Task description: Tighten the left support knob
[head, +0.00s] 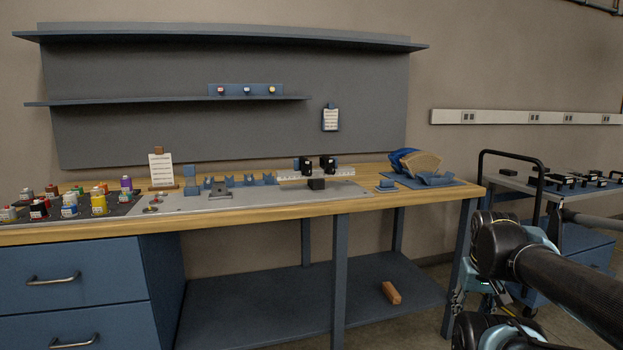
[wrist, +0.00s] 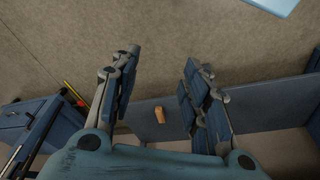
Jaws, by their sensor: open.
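On the workbench (head: 240,213) in the head view, a pale bar fixture (head: 340,173) carries a left black support (head: 306,164) and a right black support (head: 327,163). The left knob cannot be told apart at this size. My gripper (wrist: 162,60) shows in the wrist view, open, with two blue-padded fingers apart and nothing between them. It is away from the fixture, which is not in the wrist view. In the head view my arm is at the lower right, in front of and to the right of the bench.
An orange-brown block (head: 390,293) lies on the lower shelf (head: 270,310). Several colored bottles (head: 70,207) stand at the bench's left. A cart (head: 525,182) with black parts stands at the right.

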